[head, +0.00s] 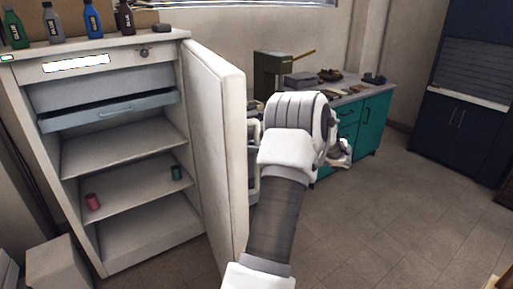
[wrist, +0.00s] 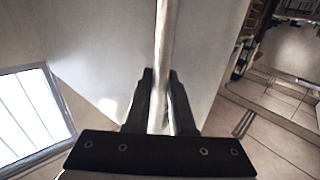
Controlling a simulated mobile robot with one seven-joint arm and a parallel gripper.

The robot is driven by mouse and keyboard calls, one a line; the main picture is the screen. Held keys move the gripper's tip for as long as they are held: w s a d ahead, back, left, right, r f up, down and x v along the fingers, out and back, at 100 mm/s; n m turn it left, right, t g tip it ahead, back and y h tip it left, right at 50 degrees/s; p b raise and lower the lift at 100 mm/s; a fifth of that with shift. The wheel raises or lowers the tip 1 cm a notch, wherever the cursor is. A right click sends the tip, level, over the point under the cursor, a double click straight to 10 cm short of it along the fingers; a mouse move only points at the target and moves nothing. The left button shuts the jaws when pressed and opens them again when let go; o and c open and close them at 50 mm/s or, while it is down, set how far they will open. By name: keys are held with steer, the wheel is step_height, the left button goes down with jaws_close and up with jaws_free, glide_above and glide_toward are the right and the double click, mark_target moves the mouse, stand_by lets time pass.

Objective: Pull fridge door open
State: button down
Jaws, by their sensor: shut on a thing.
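The white fridge (head: 120,150) stands at the left in the head view with its inside showing. Its door (head: 212,150) is swung wide open on the right side, edge toward me. In the wrist view the door's outer face (wrist: 100,50) fills the upper middle, and a pale bar handle (wrist: 164,40) runs down it. My gripper (wrist: 160,102) is shut on the handle, one dark finger on each side.
Inside the fridge are shelves, a red can (head: 92,201) and a green can (head: 176,172). Several bottles (head: 92,20) stand on top. A teal cabinet (head: 372,125) with a cluttered top is behind my arm. The floor (head: 390,220) at the right is clear.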

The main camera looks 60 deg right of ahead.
steer(key=shift+w+r, duration=0.15)
steer(key=shift+w, duration=0.05)
steer(key=c, duration=0.8)
jaws_free()
steer(key=shift+o, duration=0.2)
steer(key=shift+s, duration=0.15)
steer(key=p+v, duration=0.1)
steer(key=v, duration=1.6)
steer(key=shift+s+d, duration=0.1)
